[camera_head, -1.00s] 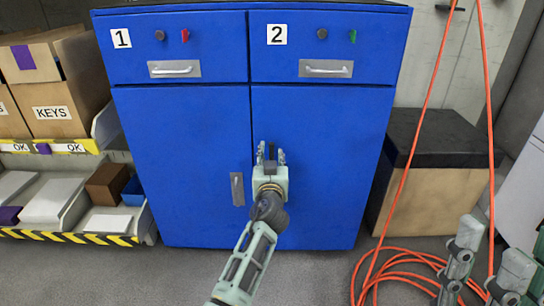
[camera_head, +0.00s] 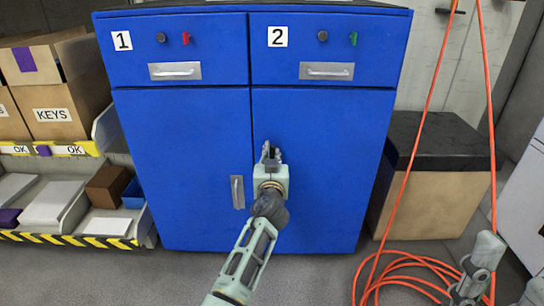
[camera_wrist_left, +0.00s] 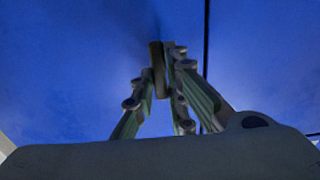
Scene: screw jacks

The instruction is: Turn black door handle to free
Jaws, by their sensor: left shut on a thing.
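The black door handle (camera_head: 266,150) is on the right door of the blue cabinet (camera_head: 320,180), near the seam between the doors. Only a small dark upright part shows between the fingers. My left gripper (camera_head: 271,154) is shut on this handle. In the left wrist view the gripper's fingers (camera_wrist_left: 167,75) meet around the narrow, roughly upright handle (camera_wrist_left: 157,70); the handle's base is hard to make out. My right gripper (camera_head: 505,275) is at the lower right edge, partly cut off, with its fingers apart and away from the cabinet.
A silver handle (camera_head: 237,192) is on the left door, beside my left wrist. Two drawers with silver pulls (camera_head: 326,71) are above. Shelves with boxes (camera_head: 55,110) stand left. A black-topped box (camera_head: 435,180) and orange cable (camera_head: 405,262) are right.

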